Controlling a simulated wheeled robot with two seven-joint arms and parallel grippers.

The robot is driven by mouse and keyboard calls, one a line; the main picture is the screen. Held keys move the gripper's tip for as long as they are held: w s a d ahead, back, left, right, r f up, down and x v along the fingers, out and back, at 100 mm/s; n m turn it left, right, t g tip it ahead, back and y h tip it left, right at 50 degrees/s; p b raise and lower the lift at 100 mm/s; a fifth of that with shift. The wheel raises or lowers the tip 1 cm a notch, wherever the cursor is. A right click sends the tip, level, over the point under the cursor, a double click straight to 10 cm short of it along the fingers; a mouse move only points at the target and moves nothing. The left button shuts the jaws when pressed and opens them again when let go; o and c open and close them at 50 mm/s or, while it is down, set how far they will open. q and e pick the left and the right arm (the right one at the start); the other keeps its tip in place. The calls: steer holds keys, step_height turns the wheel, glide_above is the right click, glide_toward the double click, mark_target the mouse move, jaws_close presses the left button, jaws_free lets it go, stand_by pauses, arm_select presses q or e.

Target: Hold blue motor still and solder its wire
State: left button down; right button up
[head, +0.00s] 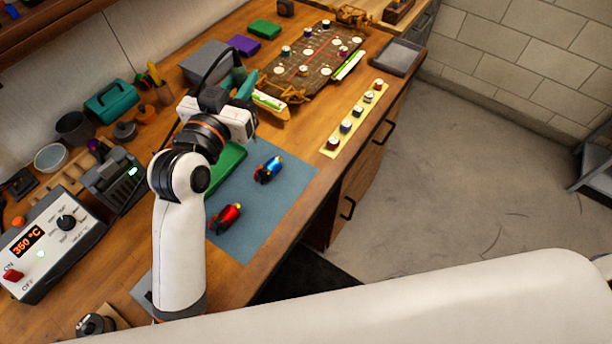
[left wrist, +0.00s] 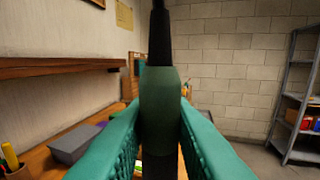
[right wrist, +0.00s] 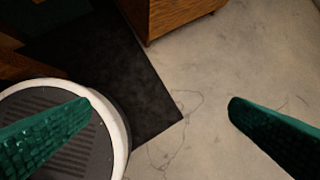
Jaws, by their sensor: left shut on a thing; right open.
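The blue motor (head: 268,169) lies on a blue-grey mat (head: 285,205). The red motor (head: 225,218) lies on the same mat, nearer me. My left gripper (head: 240,85) is raised over the bench beyond the blue motor, apart from it. In the left wrist view its teal fingers (left wrist: 160,115) are shut on a dark green and black handle, seemingly the soldering iron (left wrist: 160,95), held upright. The iron's tip and the motor's wire cannot be made out. My right gripper (right wrist: 160,108) is open and empty above the floor; the head view does not show its fingers.
The soldering station (head: 50,240) reads 350 °C at the left. A green box (head: 225,160) is partly hidden behind my left arm. A yellow strip (head: 355,118) with several small pots and a circuit-like board (head: 315,60) are farther back. Open floor (head: 460,180) lies right of the bench.

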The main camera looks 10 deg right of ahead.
mark_target(273, 170)
arm_select(q)
steer(key=shift+s+r, duration=0.1)
arm_select(e)
steer(key=w+d+r+n+t+y, duration=0.15)
steer(key=w+r+t, duration=0.25)
steer(key=w+r, duration=1.1)
steer(key=w+a+r+n+t+y, duration=0.25)
steer(key=w+r, duration=0.55)
steer(key=r, duration=0.4)
steer(key=w+a+r+n, duration=0.15)
steer(key=a+r, duration=0.25)
steer(key=r, duration=0.5)
steer(key=s+a+r+y, duration=0.1)
steer(key=a, duration=0.4)
steer(key=s+a+r+y, duration=0.1)
steer(key=s+a+y, duration=0.1)
steer(key=a, duration=0.3)
steer(key=s+a+g+y, duration=0.1)
steer(key=a+y, duration=0.1)
steer(key=a, duration=0.4)
steer(key=shift+s+r, duration=0.35)
steer(key=shift+r, duration=0.05)
steer(key=x, duration=1.2)
steer(key=shift+s+a+r, duration=0.1)
steer(key=shift+a+r, duration=0.1)
steer(key=shift+r, duration=0.05)
